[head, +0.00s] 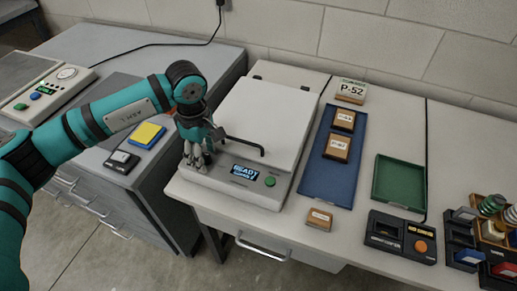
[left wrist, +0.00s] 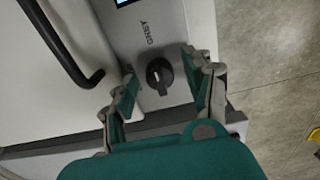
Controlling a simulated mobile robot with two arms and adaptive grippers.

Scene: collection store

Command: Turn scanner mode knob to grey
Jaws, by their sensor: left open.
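The flatbed scanner (head: 262,128) stands on the white table with its lid closed and a dark bar handle (head: 243,143) at the lid's front. Its small display (head: 245,172) is lit and begins with "READY"; a green button (head: 270,181) sits to its right. The black mode knob (left wrist: 159,75) shows in the left wrist view, beside a printed label that looks like "GREY"; I cannot tell its exact setting. My left gripper (head: 198,163) is open at the scanner's front left, its fingertips (left wrist: 160,68) on either side of the knob, apart from it. My right gripper is not in view.
A blue mat (head: 318,178) with labelled wooden blocks lies right of the scanner, then a green tray (head: 399,181) and a dark device (head: 402,236) with an orange knob. A yellow-topped item (head: 147,134) and another console (head: 45,87) stand left.

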